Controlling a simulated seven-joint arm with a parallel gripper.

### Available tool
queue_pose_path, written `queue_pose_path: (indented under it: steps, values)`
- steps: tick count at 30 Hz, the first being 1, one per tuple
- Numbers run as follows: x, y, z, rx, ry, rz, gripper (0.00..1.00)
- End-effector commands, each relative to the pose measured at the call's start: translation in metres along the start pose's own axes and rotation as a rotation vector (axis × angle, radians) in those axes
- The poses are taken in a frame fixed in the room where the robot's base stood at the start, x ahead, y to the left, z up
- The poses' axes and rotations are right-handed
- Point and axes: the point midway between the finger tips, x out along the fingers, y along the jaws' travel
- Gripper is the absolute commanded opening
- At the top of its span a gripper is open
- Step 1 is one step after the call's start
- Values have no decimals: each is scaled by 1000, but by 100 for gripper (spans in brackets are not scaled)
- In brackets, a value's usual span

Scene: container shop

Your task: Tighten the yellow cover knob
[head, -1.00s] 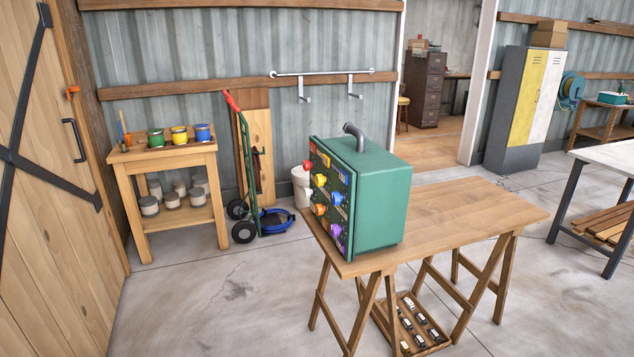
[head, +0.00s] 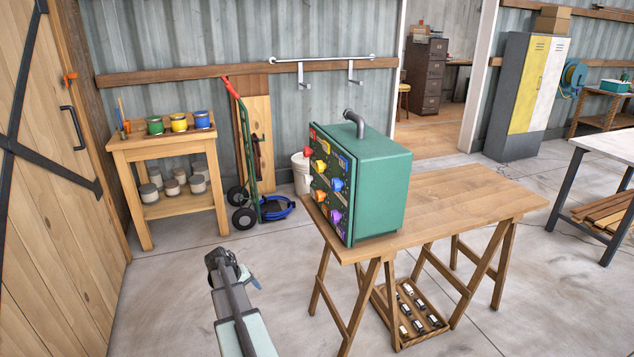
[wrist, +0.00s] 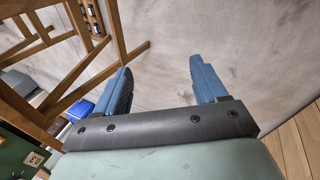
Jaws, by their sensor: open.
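The green box (head: 382,190) stands on the wooden table, with its dark panel of coloured knobs facing left. A yellow knob (head: 320,167) is in the upper part of that panel, seen from the side. The knobs are small here, and whether the yellow one is tight cannot be told. My gripper (head: 248,277) is to the left of the box and apart from it, over the floor. In the wrist view its two blue fingers (wrist: 160,84) are spread with nothing between them. A green corner shows at the lower left there; the yellow knob is not visible.
A bent grey pipe (head: 354,120) tops the box. A hand truck (head: 246,150) and paint shelf (head: 165,150) stand behind. Floor left of the table is clear.

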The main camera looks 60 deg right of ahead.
Motion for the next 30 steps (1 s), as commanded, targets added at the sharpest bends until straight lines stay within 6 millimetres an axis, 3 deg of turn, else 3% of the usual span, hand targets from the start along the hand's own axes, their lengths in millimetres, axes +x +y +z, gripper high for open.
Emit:
queue_pose_path:
  steps: [1,5,9,12,15,21,25,30]
  values:
    - [-9,30,-23,0,11,47,72]
    - [-39,104,-61,-34,17,189,72]
    - [-84,187,-102,-119,-14,379,72]
    - [-125,237,-129,-228,-79,537,72]
    - [-156,273,-148,-354,-186,677,72]
    - [-196,316,-160,-640,-509,886,72]
    - [-220,328,-154,-797,-714,934,72]
    - [-231,331,-146,-958,-888,893,72]
